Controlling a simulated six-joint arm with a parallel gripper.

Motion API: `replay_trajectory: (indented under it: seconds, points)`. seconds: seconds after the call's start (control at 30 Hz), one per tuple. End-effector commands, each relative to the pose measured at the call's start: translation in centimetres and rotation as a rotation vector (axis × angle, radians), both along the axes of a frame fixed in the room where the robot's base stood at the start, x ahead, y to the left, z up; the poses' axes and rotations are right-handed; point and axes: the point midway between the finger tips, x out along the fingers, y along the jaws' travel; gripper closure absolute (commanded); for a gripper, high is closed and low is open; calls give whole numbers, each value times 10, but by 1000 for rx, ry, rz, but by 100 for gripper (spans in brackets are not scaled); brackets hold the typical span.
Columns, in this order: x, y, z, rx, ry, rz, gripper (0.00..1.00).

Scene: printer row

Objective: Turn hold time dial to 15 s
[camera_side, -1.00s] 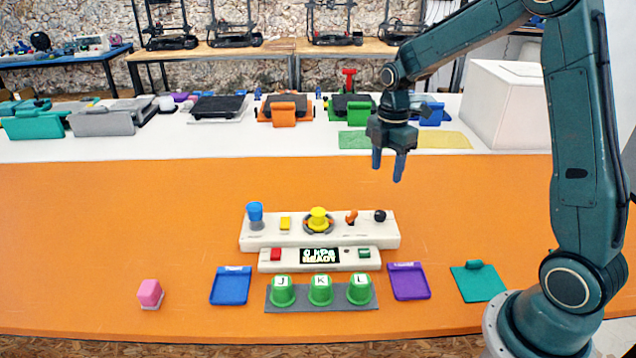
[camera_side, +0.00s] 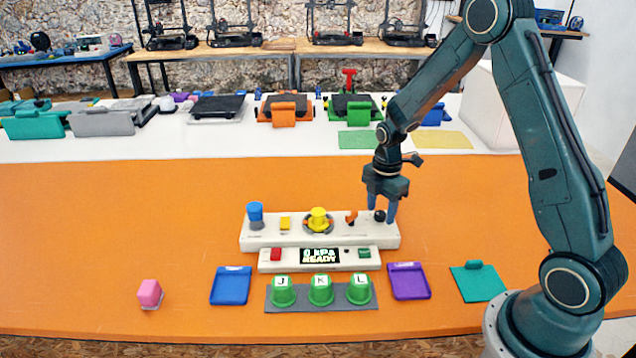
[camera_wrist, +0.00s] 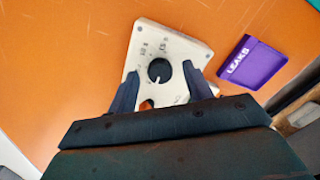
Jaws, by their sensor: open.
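The hold time dial appears to be the black round knob (camera_side: 380,216) at the right end of the white control panel (camera_side: 268,240). In the wrist view the black dial (camera_wrist: 159,70) sits between my fingers, with printed marks around it too small to read surely. My gripper (camera_side: 381,217) is open, pointing down, with one finger on each side of the dial. It also shows in the wrist view (camera_wrist: 160,85). I cannot tell whether the fingers touch the dial. The display (camera_side: 320,255) reads "0 kPa READY".
An orange lever (camera_side: 351,217) stands just left of the dial, with a yellow knob (camera_side: 318,220) further left. Green cups (camera_side: 320,292) stand in front, between a blue tray (camera_side: 231,286) and a purple tray (camera_side: 409,281).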

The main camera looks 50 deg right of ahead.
Motion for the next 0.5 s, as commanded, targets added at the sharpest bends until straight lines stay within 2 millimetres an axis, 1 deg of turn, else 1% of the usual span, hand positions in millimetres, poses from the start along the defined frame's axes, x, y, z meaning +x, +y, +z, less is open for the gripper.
replay_trajectory:
  seconds: [0.33, 0.37, 0.5]
  points:
    - [0, 0, -3, 0, 0, 0, 50]
    - [0, 0, -3, 0, 0, 0, 52]
    - [0, 0, -3, 0, 0, 0, 79]
